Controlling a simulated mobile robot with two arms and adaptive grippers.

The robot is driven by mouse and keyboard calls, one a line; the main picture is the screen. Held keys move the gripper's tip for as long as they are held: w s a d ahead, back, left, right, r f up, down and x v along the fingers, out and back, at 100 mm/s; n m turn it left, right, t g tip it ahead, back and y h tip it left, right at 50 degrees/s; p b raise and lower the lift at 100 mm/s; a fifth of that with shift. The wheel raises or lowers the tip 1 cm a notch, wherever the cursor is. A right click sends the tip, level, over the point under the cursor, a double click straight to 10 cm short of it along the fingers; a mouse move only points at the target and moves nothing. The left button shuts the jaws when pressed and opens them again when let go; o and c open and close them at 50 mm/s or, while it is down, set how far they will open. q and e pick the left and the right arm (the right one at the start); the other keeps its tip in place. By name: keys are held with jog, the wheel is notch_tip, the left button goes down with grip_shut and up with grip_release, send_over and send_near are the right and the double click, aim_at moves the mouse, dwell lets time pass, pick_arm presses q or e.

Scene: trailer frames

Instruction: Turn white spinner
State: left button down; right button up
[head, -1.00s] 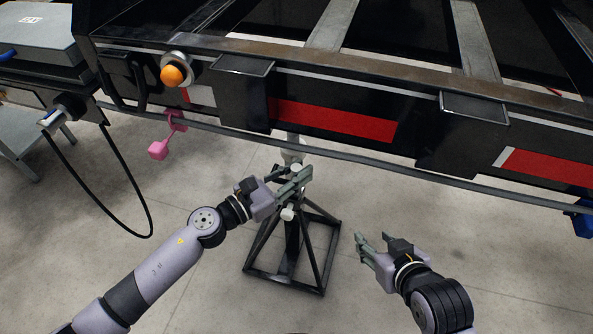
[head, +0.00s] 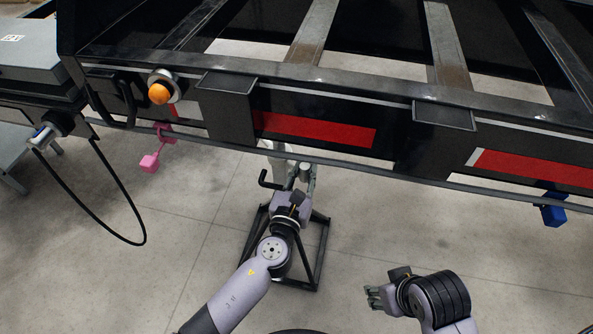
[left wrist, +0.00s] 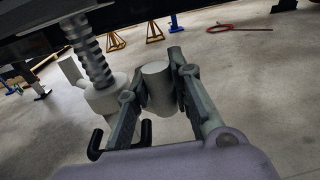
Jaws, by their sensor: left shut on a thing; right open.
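The white spinner (left wrist: 158,85) is a pale, short cylinder in the left wrist view. It sits between the two fingers of my left gripper (left wrist: 157,77), which is shut on it from both sides. In the head view my left gripper (head: 302,172) reaches under the trailer frame's front edge, at the top of a black stand (head: 318,255); the spinner is mostly hidden there by the fingers. A white body with a threaded screw (left wrist: 93,62) stands beside the spinner. A black bent handle (head: 268,181) shows just left of the gripper. My right gripper (head: 374,298) is open and empty, lower right.
The black trailer frame (head: 330,85) with red reflective strips spans the view above my grippers. A blue block (head: 553,211) hangs at right. The floor below right is clear.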

pick_arm(q)
jog(key=shift+w+d+n+t+y, duration=0.3)
jog(key=shift+w+d+n+y, duration=0.2)
jog(key=shift+w+d+y, duration=0.2)
jog(key=shift+w+d, duration=0.1)
jog(key=shift+d, duration=0.1)
jog(key=c, duration=1.4)
grip_release()
jog(key=v, duration=1.2)
